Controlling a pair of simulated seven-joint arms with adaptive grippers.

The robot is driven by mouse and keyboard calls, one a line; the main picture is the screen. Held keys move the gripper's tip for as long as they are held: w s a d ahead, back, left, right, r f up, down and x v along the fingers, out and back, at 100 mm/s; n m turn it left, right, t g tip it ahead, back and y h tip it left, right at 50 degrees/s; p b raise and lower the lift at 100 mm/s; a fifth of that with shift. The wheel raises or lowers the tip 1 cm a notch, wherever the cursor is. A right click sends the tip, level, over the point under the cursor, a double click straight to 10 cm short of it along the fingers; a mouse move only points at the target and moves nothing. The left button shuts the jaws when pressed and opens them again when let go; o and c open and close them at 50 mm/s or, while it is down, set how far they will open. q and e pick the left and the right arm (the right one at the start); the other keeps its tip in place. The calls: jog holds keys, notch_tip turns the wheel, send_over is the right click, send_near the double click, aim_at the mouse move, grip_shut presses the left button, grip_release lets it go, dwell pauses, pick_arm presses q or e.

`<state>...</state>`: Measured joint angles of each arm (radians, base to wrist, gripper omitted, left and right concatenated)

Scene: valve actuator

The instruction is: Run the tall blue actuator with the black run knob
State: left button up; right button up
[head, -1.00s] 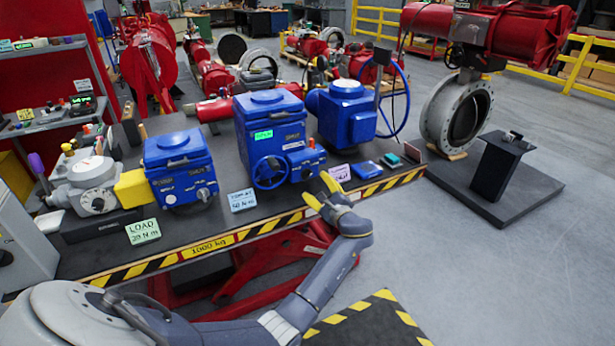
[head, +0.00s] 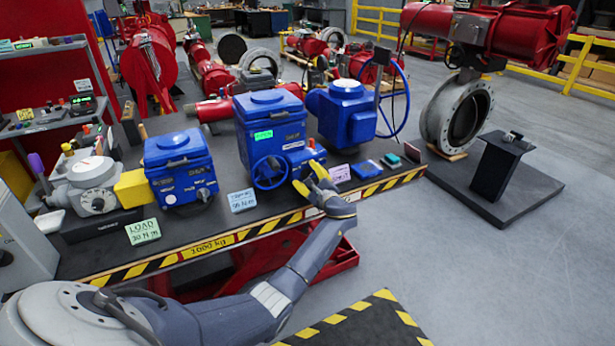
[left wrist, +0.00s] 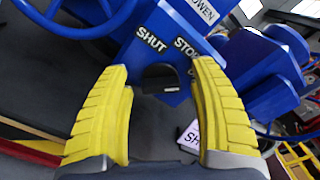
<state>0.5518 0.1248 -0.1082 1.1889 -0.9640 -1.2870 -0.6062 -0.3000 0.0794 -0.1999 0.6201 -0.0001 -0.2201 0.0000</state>
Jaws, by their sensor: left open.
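The tall blue actuator (head: 255,135) stands on the bench in the middle, with a green display and a blue handwheel (head: 269,172) on its front. In the left wrist view its blue face (left wrist: 190,45) carries the words SHUT and STOP, with a black knob (left wrist: 160,78) below them. My left gripper (head: 308,178) has yellow fingers, is open and empty, and is at the actuator's lower right front. In the left wrist view the knob shows between the open fingertips, apart from both. In the head view the fingers hide the knob. My right gripper is not in view.
A shorter blue actuator (head: 180,165) stands left, another blue unit (head: 345,112) right. Cards stand along the striped bench edge (head: 210,243), including a pink card (head: 340,173) beside my gripper. Small blue and teal boxes (head: 367,169) lie to the right.

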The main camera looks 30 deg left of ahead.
pick_arm(q)
grip_shut()
dwell(0.3)
jog(key=shift+a+r, duration=0.1)
jog(key=shift+r, duration=0.05)
